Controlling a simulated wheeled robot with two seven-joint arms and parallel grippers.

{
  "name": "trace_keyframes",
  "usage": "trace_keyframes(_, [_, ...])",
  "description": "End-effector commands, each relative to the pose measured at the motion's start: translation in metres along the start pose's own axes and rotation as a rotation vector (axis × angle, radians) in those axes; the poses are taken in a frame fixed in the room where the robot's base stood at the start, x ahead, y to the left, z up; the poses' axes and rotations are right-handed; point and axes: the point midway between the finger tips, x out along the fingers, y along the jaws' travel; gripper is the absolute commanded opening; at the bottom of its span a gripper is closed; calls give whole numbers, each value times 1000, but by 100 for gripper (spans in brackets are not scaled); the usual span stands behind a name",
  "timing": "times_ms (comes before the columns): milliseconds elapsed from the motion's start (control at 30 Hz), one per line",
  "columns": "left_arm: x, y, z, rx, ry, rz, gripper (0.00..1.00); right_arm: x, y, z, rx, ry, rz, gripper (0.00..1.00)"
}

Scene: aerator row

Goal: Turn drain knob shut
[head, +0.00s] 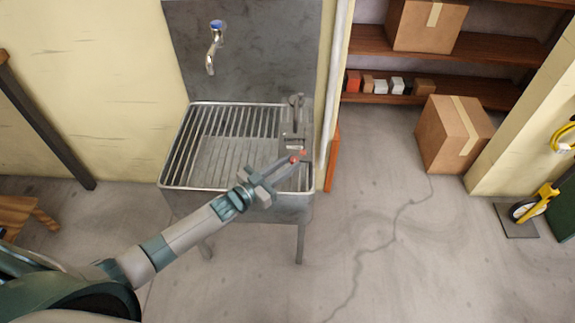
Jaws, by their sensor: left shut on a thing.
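A metal sink (167,178) with a slatted rack stands against the wall, and a grey panel (287,153) with small fittings lies along its right side. My left gripper (298,157) reaches over the sink's front right part from the lower left. Its fingers are shut on the drain knob at the near end of the panel. I cannot tell how far the knob is turned. My right gripper is not in view.
A tap (214,45) with a blue top is on the wall above the sink. A grey upright fitting (297,103) stands at the panel's back end. A cardboard box (452,135) sits on the floor by the shelves (480,46).

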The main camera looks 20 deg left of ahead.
Motion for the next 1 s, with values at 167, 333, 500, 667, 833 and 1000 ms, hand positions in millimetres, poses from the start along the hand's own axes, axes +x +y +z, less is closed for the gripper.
trace_keyframes(167, [0,0,0,0,1,0,26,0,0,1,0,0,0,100])
trace_keyframes(333, [0,0,0,0,1,0,40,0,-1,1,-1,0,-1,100])
trace_keyframes(500, [0,0,0,0,1,-1,40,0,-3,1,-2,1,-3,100])
trace_keyframes(667, [-4,0,0,0,0,-1,40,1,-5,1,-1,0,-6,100])
trace_keyframes(833, [-18,0,1,0,-1,-1,40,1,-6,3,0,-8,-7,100])
trace_keyframes(1000, [-44,0,2,0,-2,-1,40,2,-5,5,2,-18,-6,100])
